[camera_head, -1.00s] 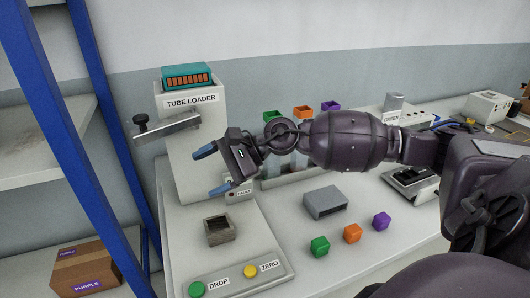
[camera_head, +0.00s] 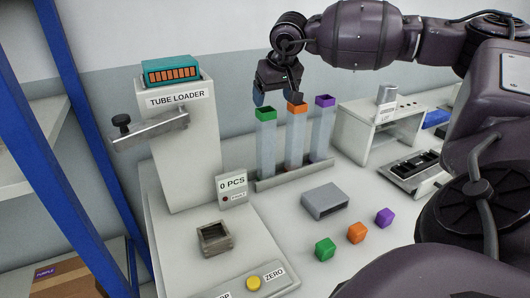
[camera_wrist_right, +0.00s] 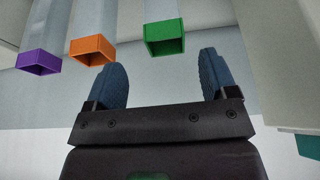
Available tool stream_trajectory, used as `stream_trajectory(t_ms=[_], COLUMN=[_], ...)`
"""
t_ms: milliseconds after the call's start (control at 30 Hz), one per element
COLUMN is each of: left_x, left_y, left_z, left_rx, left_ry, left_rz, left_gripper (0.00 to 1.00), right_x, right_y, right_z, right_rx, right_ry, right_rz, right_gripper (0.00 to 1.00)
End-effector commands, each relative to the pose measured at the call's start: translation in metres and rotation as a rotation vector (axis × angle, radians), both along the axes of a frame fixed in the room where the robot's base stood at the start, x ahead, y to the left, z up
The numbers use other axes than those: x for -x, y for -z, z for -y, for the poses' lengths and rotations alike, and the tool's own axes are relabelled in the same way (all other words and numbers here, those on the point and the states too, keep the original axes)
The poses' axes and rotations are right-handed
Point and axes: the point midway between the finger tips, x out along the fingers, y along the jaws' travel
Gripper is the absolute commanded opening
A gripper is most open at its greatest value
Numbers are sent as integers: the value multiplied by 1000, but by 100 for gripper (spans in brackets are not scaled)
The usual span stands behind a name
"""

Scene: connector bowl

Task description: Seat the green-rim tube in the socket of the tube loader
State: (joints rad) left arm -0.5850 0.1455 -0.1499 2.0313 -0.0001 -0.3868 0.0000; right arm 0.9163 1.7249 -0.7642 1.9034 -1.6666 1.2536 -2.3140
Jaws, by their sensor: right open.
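The green-rim tube (camera_head: 266,140) is clear and square, and stands upright at the left end of a rack. Its green rim (camera_wrist_right: 165,40) also shows in the right wrist view, just beyond and between the fingertips. My right gripper (camera_head: 278,98) is open and empty, with its blue-tipped fingers down at the height of the rims, close to the green one. The tube loader (camera_head: 186,140) is a tall white block at the left with a grey arm and black knob (camera_head: 121,121). I cannot make out its socket. My left gripper is not in view.
An orange-rim tube (camera_head: 296,135) and a purple-rim tube (camera_head: 322,130) stand close beside the green one in the grey rack (camera_head: 295,174). A small open square box (camera_head: 215,238), a grey block (camera_head: 325,201) and green, orange and purple cubes lie in front.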

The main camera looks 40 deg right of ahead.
Motion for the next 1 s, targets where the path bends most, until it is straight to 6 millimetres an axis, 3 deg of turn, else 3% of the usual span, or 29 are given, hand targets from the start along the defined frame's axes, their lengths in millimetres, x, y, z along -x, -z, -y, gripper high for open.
stream_trajectory(t_ms=[100, 367, 667, 933, 1000], left_x=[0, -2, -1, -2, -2], left_y=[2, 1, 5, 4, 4], left_z=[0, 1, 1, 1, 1], left_rx=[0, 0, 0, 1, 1], left_ry=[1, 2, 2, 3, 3], left_rz=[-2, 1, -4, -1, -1], left_gripper=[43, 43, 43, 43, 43], right_x=[-6, -14, -30, -31, -31], right_y=[16, 30, 65, 67, 67], right_z=[1, 1, 4, 5, 5], right_rx=[-2, -4, -3, -3, -3], right_ry=[1, 0, 2, 1, 1], right_rz=[-3, -2, -3, -1, -1], right_gripper=[79, 79, 79, 79, 68])
